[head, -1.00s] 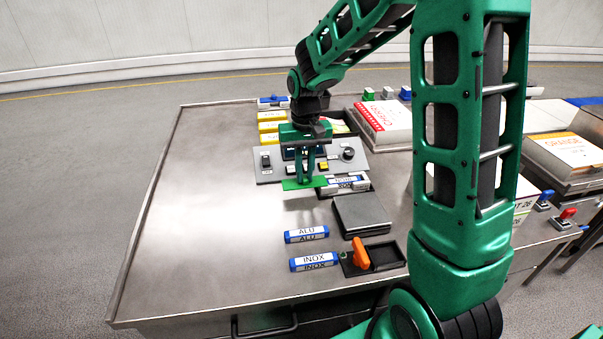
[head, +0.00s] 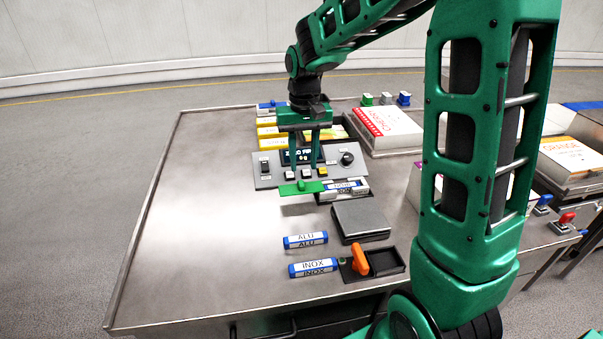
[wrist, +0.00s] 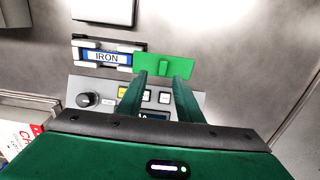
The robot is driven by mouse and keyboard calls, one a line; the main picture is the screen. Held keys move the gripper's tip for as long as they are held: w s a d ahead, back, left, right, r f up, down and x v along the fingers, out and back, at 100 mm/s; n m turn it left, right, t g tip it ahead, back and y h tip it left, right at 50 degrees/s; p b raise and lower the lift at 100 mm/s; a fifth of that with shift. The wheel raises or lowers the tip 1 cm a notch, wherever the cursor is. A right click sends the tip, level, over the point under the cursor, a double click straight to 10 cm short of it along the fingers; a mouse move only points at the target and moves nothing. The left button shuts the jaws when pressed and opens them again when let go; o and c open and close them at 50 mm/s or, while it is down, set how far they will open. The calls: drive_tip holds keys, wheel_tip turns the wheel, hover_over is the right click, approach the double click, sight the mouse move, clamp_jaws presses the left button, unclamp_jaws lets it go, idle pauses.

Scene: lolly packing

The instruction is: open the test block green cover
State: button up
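The green cover (head: 302,187) is a flat green plate with a small knob. It lies slid to the left of the test block holder in the head view. A block labelled IRON (wrist: 107,57) lies uncovered in its holder beside the green cover (wrist: 172,68) in the wrist view; it also shows in the head view (head: 345,187). My gripper (head: 303,166) hangs just above the cover with its fingers apart and nothing between them. In the wrist view the fingertips (wrist: 161,77) point at the cover near its knob.
A control panel (head: 265,182) with display, buttons and knob stands right behind the cover. A grey plate (head: 360,219), ALU block (head: 305,240), INOX block (head: 313,268) and orange handle (head: 360,260) lie in front. The table's left side (head: 210,220) is clear.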

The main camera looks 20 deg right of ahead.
sight(303, 182)
wheel_tip(303, 182, up, 5)
drive_tip(key=shift+f, duration=0.15)
idle(0.6)
